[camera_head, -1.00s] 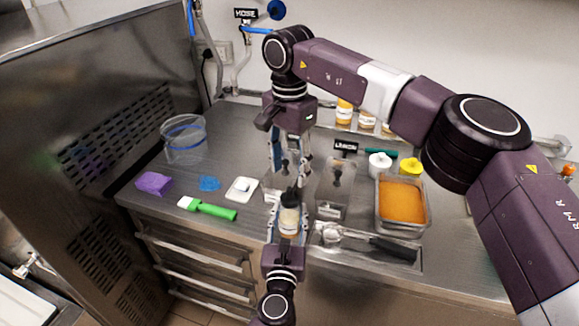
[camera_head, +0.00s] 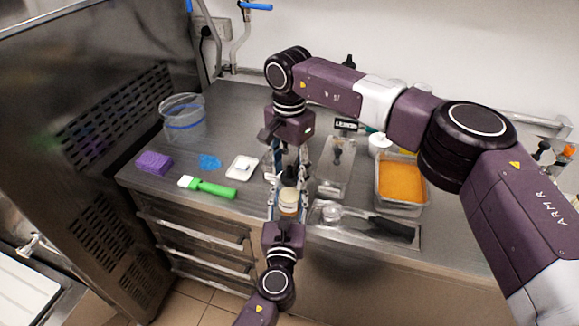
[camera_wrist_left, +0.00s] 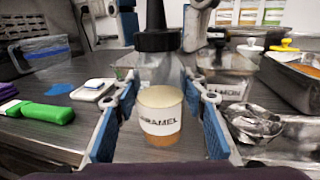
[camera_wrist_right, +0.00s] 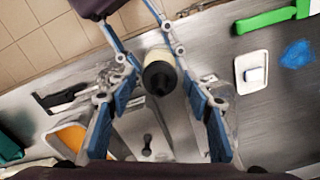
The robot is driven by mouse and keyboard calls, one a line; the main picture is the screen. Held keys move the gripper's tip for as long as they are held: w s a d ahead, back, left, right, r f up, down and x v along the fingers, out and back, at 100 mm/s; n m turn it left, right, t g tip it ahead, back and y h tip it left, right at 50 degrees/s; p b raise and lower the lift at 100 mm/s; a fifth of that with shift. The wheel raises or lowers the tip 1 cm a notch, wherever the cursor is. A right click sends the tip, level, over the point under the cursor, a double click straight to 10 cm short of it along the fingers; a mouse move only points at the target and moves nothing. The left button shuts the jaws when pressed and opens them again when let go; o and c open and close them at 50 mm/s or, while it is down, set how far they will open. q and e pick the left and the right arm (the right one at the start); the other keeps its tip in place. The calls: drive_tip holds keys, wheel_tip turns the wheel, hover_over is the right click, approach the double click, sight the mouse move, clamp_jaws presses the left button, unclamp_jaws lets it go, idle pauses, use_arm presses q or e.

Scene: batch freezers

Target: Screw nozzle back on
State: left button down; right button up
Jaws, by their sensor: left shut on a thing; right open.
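My left gripper (camera_head: 287,207) is shut on a clear squeeze bottle (camera_wrist_left: 160,118) labelled CARAMEL, held upright above the counter's front. A black cone nozzle (camera_wrist_left: 156,30) sits upright at the bottle's top; I cannot tell how tight it is. My right gripper (camera_head: 286,168) points down over the bottle. In the right wrist view its fingers are open on either side of the nozzle (camera_wrist_right: 160,78), apart from it. In the head view the nozzle is mostly hidden between the grippers.
The steel counter holds a clear tub (camera_head: 183,120), a purple sponge (camera_head: 154,162), a blue cloth (camera_head: 210,161), a green-handled brush (camera_head: 210,188) and a white dish (camera_head: 242,168). To the right are an orange-filled pan (camera_head: 402,182) and a scoop (camera_head: 333,213). Room in front is free.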

drive_tip(key=c, duration=1.2)
drive_tip(key=m, duration=0.6)
drive_tip(key=shift+m, duration=0.4)
drive_tip(key=m, duration=1.9)
drive_tip(key=shift+m, duration=0.3)
drive_tip(key=m, duration=0.4)
drive_tip(key=shift+w+m, duration=0.1)
drive_tip(key=shift+m, duration=0.2)
drive_tip(key=o, duration=1.3)
